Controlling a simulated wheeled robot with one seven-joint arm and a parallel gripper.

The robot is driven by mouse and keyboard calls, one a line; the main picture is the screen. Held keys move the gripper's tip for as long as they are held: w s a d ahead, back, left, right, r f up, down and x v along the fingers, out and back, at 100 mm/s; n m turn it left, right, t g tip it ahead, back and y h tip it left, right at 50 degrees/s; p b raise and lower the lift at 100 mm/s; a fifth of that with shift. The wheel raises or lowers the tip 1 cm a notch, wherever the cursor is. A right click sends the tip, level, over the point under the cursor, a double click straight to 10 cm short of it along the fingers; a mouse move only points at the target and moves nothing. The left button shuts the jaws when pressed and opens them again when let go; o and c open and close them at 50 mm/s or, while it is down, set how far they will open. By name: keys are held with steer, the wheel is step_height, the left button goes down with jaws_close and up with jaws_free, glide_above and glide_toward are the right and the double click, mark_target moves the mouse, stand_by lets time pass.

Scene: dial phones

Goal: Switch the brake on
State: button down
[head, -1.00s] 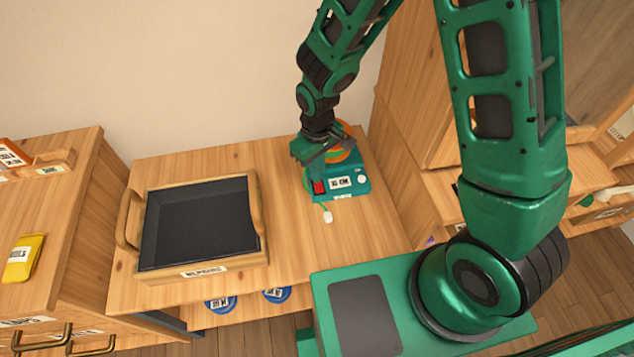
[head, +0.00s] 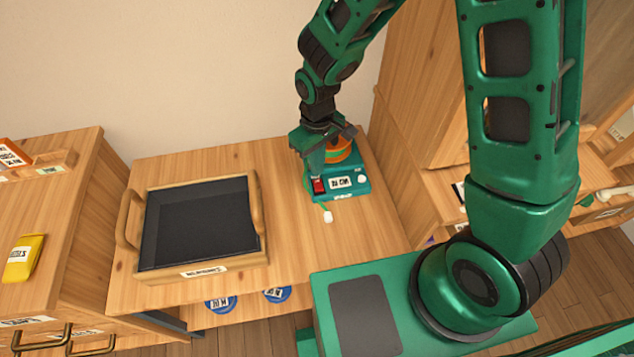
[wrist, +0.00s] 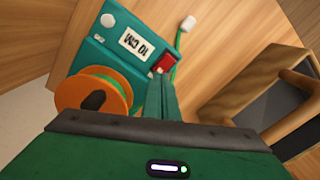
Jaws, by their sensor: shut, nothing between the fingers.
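A teal device (head: 349,184) stands on the wooden table, with an orange spool (head: 341,150), a white label, a white round knob (head: 362,179) and a red switch (head: 319,186) at its front left corner. The orange spool (wrist: 70,98) is at the left. My gripper (head: 316,174) is shut and empty, pointing down at the switch. In the wrist view its closed fingertips (wrist: 161,78) are right by the switch; I cannot tell whether they touch it.
A wooden-framed black tray (head: 257,222) stands left of the device. A green cord with a white end (head: 328,216) lies in front of the device. A tall wooden cabinet (head: 420,110) stands to the right. The table's front middle is clear.

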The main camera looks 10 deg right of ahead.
mark_target(317, 181)
steer(key=shift+r, duration=1.8)
steer(key=shift+s, duration=0.1)
